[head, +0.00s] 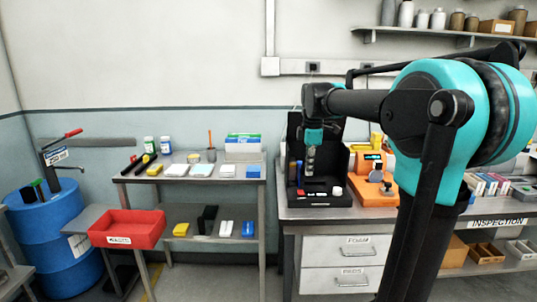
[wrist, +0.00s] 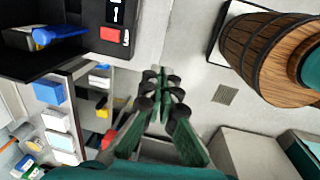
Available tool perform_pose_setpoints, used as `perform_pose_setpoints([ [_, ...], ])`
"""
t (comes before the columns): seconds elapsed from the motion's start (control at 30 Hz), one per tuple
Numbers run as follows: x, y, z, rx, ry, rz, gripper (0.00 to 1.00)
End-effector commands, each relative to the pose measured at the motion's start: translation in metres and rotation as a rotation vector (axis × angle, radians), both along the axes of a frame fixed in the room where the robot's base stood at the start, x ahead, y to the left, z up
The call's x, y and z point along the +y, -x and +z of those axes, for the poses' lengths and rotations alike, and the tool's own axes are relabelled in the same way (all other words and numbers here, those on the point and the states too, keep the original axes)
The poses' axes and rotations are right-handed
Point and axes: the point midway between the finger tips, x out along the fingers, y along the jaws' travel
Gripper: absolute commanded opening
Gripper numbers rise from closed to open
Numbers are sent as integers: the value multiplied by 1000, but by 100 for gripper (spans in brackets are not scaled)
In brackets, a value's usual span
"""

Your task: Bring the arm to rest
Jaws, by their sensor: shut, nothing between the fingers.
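My arm, teal and black, rises at the right in the head view and reaches left over the inspection bench (head: 385,212). My gripper (head: 309,160) hangs downward in front of the open black case (head: 322,200) on that bench. In the wrist view my gripper (wrist: 162,88) shows its green and black fingers together, with nothing held between them. The fingers appear above open floor in that view. Whether the gripper touches the case cannot be told from the head view.
A steel shelf cart (head: 190,177) with boxes and bottles stands left of the bench. A red bin (head: 127,228) and a blue drum (head: 62,235) are further left. An orange device (head: 373,193) sits right of the case. A wooden barrel (wrist: 265,55) shows in the wrist view.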

Motion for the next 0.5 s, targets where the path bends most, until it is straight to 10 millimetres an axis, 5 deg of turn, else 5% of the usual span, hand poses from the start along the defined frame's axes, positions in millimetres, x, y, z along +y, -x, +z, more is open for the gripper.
perform_pose_setpoints([
  [0.5, -14, 33, -53, -47, -47, -292, 0],
])
